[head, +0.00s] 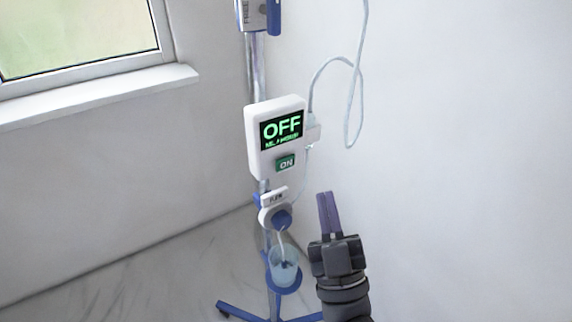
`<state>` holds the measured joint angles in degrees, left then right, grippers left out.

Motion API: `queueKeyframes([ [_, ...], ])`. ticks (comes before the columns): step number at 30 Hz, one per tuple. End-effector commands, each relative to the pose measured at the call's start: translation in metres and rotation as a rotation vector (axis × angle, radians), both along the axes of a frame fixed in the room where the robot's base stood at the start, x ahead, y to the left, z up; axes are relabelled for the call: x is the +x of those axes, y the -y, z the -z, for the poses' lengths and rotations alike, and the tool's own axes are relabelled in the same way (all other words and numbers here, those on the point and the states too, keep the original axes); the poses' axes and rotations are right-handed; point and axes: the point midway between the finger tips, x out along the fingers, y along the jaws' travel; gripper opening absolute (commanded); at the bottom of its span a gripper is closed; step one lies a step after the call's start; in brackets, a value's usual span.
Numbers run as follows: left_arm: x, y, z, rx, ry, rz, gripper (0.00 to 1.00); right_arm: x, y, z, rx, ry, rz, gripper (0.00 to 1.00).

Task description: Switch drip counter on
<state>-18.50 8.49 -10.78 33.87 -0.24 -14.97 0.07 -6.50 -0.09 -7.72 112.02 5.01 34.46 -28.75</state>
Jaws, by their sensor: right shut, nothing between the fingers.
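The drip counter (254,147) is a white box on a metal pole, in the middle of the head view. Its screen (282,129) reads OFF in green letters. Below the screen is a green button (285,163) marked ON. My right gripper (327,194) points up, to the right of and below the counter. It is shut, with nothing in its fingers, and appears apart from the counter. My left gripper is not in view.
A clear cup (284,272) sits in a blue holder low on the pole (257,70). Blue stand legs (241,311) spread on the floor. A pale tube (358,90) loops right of the counter. A window sill (100,95) is at upper left.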

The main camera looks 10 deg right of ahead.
Motion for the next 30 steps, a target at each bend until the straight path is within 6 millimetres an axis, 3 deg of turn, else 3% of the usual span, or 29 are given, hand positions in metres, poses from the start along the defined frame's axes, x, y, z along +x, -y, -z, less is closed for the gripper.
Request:
queueKeyframes([
  [6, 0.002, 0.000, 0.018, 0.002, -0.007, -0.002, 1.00, 0.031, -0.011, 0.004, 0.001, 0.000, -0.001, 0.00],
  [13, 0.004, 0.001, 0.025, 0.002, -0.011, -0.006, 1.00, 0.055, -0.020, 0.002, 0.000, -0.002, 0.000, 0.00],
  [30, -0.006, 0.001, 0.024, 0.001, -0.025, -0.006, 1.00, 0.061, -0.022, 0.000, 0.000, -0.001, 0.000, 0.00],
])
